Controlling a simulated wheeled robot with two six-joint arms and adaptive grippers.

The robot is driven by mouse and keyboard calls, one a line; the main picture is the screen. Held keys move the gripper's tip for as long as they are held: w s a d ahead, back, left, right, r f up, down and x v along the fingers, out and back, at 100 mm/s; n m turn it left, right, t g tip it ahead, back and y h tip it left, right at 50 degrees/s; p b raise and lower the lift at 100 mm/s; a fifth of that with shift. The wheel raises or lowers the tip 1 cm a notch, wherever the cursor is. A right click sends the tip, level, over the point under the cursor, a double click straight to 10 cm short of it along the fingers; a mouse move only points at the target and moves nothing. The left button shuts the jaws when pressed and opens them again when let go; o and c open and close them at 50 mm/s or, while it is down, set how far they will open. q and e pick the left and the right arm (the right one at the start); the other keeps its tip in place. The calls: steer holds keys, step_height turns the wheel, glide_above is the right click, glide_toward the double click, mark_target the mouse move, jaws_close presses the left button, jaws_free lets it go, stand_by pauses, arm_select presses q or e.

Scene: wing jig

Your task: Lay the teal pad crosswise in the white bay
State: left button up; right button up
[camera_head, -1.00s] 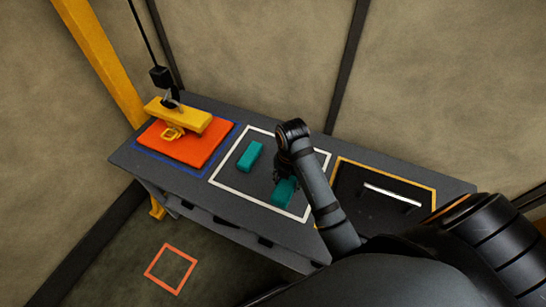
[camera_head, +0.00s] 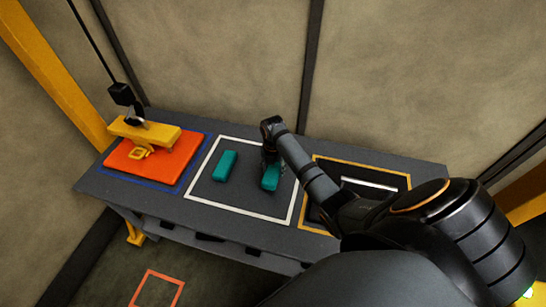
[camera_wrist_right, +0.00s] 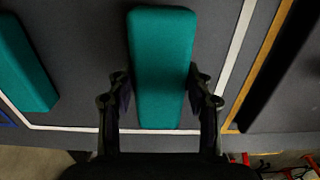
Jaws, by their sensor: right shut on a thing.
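The white bay is a white-outlined rectangle (camera_head: 247,212) on the grey table. Two teal pads are over it. The left teal pad (camera_head: 225,166) lies inside the outline; its edge also shows in the wrist view (camera_wrist_right: 22,65). My right gripper (camera_head: 271,160) is shut on the other teal pad (camera_head: 270,178), within the outline toward its right side. In the wrist view my right gripper (camera_wrist_right: 162,85) has one finger on each long side of that pad (camera_wrist_right: 162,40). The pad's long side runs front to back, roughly alongside the left pad. Whether it touches the table is unclear. My left gripper is out of view.
Right of the white bay is a yellow-outlined bay (camera_head: 322,160) with a dark panel and pale bar. At left, an orange slab (camera_head: 125,160) in a blue outline carries a yellow fixture (camera_head: 145,133) beneath a hanging cable. A wall stands behind the table.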

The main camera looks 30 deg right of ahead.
mark_target(273, 169)
steer(key=shift+s+a+f, duration=0.1)
steer(key=shift+f, duration=1)
steer(key=shift+f, duration=0.15)
steer(key=o, duration=1.1)
steer(key=shift+o, duration=0.2)
step_height(273, 169, up, 12)
steer(key=shift+r, duration=0.2)
